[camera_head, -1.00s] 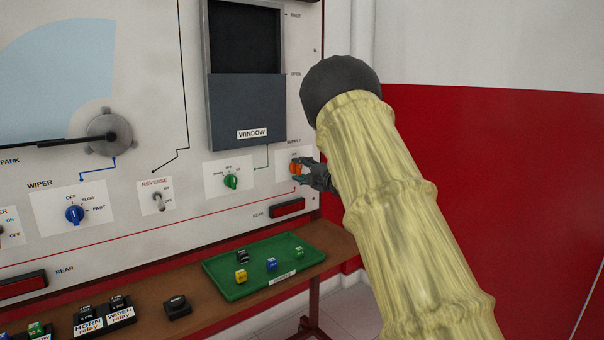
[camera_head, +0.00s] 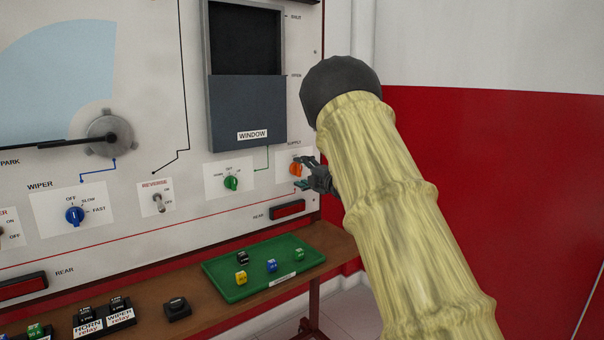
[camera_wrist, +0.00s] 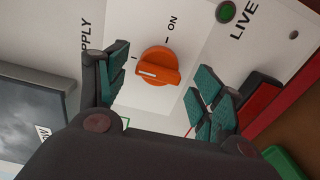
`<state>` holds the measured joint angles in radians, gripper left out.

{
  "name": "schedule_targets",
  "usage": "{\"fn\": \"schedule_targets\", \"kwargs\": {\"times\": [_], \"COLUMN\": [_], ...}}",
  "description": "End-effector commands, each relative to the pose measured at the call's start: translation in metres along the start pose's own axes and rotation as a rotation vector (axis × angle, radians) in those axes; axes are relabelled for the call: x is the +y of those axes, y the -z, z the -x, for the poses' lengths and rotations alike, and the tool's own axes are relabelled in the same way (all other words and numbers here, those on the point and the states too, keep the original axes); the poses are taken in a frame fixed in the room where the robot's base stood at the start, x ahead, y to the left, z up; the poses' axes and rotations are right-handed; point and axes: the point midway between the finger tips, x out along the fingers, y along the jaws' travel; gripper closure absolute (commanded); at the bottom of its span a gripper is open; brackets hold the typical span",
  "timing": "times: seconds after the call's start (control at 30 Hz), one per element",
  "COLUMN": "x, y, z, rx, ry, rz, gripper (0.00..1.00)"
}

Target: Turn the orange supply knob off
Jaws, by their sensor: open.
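The orange supply knob (camera_head: 296,170) is on a white plate at the right side of the panel. In the wrist view the knob (camera_wrist: 158,68) faces the camera, its white mark toward the left, away from the ON label at its upper right. My gripper (camera_head: 306,173) is just right of the knob in the head view. In the wrist view its teal-padded fingers (camera_wrist: 160,90) are spread to either side of the knob, with gaps and no contact visible. The other position label is hidden behind the left finger.
A green LIVE lamp (camera_wrist: 226,12) is beside the supply plate. The green window knob (camera_head: 231,182) is to the left, and a red rear lamp (camera_head: 287,209) is below. A green tray (camera_head: 225,286) with small coloured blocks sits on the brown shelf (camera_head: 335,245).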

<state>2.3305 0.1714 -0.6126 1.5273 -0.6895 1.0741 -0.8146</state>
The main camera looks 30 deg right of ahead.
Motion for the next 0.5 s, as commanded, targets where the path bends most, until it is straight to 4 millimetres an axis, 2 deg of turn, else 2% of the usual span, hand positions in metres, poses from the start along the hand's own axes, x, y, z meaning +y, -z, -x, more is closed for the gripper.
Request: {"fn": "schedule_targets", "kwargs": {"times": [0.17,0.5], "x": [0.001,-0.001], "y": [0.0,0.0], "z": [0.024,0.085], "rx": [-0.001,-0.002], "ry": [0.0,0.001], "rz": [-0.001,-0.001], "gripper": [0.33,0.33]}}
